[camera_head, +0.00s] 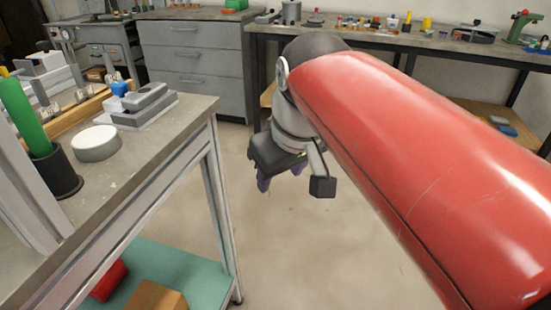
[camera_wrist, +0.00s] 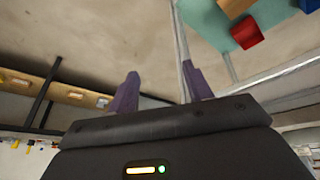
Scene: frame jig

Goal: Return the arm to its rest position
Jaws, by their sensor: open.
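My gripper (camera_head: 281,178) hangs from my red arm in the head view, over bare floor to the right of the near workbench. Its purple fingers point down, apart from the bench and touching nothing. In the wrist view the two purple fingers (camera_wrist: 161,80) are spread with an empty gap between them, so it is open and holds nothing. My red arm covers much of the right side of the head view and hides part of the room behind it.
The near workbench (camera_head: 133,195) carries a white disc (camera_head: 96,142), a dark cup (camera_head: 56,174) with a green-handled tool, and grey metal blocks (camera_head: 143,105). Its teal lower shelf (camera_head: 190,275) holds a red bin. A drawer cabinet (camera_head: 196,65) and cluttered bench (camera_head: 400,42) stand behind; floor (camera_head: 290,250) is clear.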

